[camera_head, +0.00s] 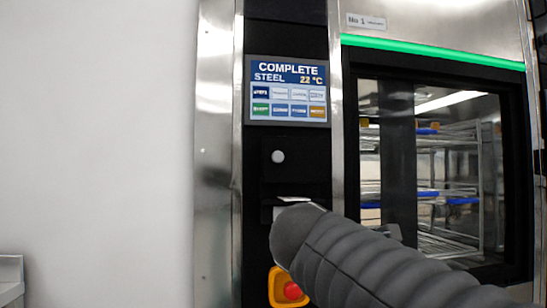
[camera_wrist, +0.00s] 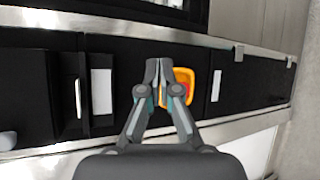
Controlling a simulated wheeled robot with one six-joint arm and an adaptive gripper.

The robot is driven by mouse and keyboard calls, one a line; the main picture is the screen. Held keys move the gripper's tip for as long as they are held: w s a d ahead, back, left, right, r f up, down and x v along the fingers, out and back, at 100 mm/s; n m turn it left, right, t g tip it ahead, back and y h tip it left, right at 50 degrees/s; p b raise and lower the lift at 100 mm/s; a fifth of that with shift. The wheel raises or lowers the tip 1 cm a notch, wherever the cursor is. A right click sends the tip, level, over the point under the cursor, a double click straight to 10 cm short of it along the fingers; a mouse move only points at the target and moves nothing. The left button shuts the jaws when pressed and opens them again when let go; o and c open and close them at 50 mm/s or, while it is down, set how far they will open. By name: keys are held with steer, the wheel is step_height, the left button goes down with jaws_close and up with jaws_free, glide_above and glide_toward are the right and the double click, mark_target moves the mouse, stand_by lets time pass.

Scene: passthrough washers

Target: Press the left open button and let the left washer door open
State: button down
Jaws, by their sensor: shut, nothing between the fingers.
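The left washer's control panel (camera_head: 252,220) is a narrow black strip with a lit screen (camera_head: 288,90) reading "COMPLETE STEEL 22 °C". Below the screen is a round white button (camera_head: 278,156); no label marks it as the open button. The glass washer door (camera_head: 448,170) stands right of the panel and looks shut, with racks showing behind it. My gripper (camera_wrist: 158,64) is shut and empty in the wrist view, in front of the black panel. Its fingertips are beside the yellow emergency-stop housing (camera_wrist: 184,84); contact cannot be told. In the head view my arm hides the gripper.
The red emergency stop (camera_head: 292,290) on its yellow plate sits low on the panel, close to my arm. A slot with a white edge (camera_wrist: 78,98) and a white label (camera_wrist: 101,91) lie left of my fingers. A green light strip (camera_head: 430,50) runs above the door. A plain white wall (camera_head: 95,140) is at left.

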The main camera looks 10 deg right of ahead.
steer(key=w+a+r+n+t+h, duration=0.2)
steer(key=r+n, duration=0.1)
steer(key=r, duration=0.6)
steer(key=w+a+r+n+t+h, duration=0.1)
steer(key=a+r+n+t+h, duration=0.1)
steer(key=r, duration=0.8)
steer(key=w+a+r+n+t+h, duration=0.2)
steer(key=r+n, duration=0.4)
steer(key=r, duration=0.4)
steer(key=shift+w+a+r+t+h, duration=0.2)
steer(key=shift+w+a+t+h, duration=0.15)
steer(key=shift+a+t, duration=0.3)
steer(key=shift+w, duration=0.1)
steer(key=p, duration=0.2)
glide_toward(284, 104)
steer(key=shift+s+d+x, duration=0.15)
steer(key=shift+x, duration=0.75)
steer(key=shift+s+d+x, duration=0.1)
steer(key=shift+s+x, duration=0.05)
steer(key=shift+x, duration=0.8)
steer(key=shift+s+d+x, duration=0.15)
steer(key=shift+x, duration=0.75)
steer(key=shift+w+r, duration=0.1)
steer(key=shift+r, duration=0.05)
steer(key=shift+w, duration=0.15)
steer(key=shift+r, duration=0.1)
steer(key=shift+w+a, duration=0.1)
steer(key=shift+w, duration=0.4)
